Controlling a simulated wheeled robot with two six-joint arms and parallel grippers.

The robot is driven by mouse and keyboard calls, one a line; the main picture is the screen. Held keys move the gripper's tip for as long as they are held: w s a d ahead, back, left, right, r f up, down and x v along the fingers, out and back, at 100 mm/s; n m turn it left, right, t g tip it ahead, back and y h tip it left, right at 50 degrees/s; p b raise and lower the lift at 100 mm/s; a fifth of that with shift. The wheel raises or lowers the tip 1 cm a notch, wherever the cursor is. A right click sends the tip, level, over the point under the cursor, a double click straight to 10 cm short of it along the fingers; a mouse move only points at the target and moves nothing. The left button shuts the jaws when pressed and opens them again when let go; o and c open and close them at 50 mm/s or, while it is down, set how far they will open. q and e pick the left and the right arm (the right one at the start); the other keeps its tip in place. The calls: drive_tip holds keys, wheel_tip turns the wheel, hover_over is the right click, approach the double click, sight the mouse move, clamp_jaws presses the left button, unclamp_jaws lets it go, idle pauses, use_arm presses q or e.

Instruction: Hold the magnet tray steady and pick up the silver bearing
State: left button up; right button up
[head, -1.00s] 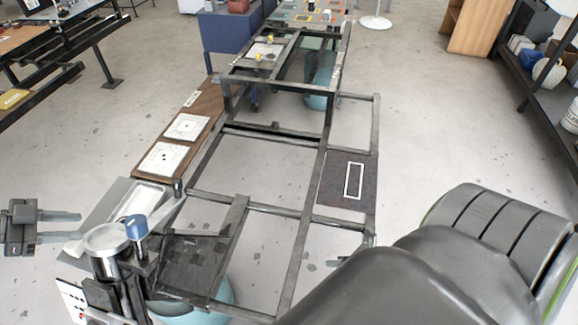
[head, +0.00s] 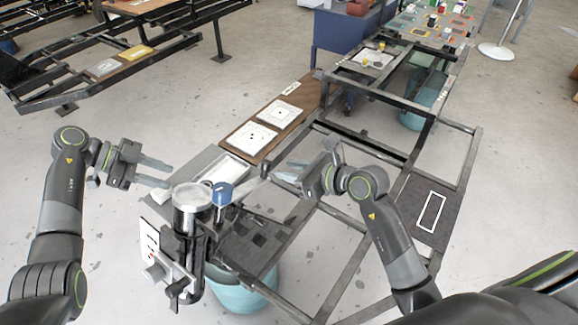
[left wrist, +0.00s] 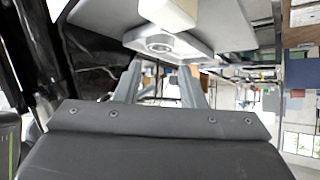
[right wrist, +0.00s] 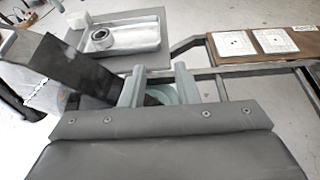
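The magnet tray, a shallow silver tray (head: 232,172), lies on a grey plate at the near left of the metal frame. In the right wrist view the tray (right wrist: 135,38) shows whole, with the silver bearing (right wrist: 103,38), a ring with a dark centre, lying in its left end. The left wrist view also shows the bearing (left wrist: 158,43) in the tray (left wrist: 195,50), beyond the fingers. My left gripper (head: 168,173) is open and empty, left of the tray. My right gripper (head: 282,170) is open and empty, right of the tray. The bearing is not clear in the head view.
A silver cylinder (head: 192,196) on a dark stand and a blue-capped post (head: 222,192) rise in front of the tray. Two white marked squares (head: 248,138) lie on a brown board behind it. A teal bucket (head: 245,295) stands below. The frame has open gaps.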

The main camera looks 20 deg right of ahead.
drive_tip(key=x, duration=1.1)
drive_tip(key=r+x, duration=0.1)
drive_tip(key=x, duration=0.5)
drive_tip(key=shift+w+a+f, duration=0.15)
drive_tip(key=shift+w+a, duration=0.1)
clamp_jaws()
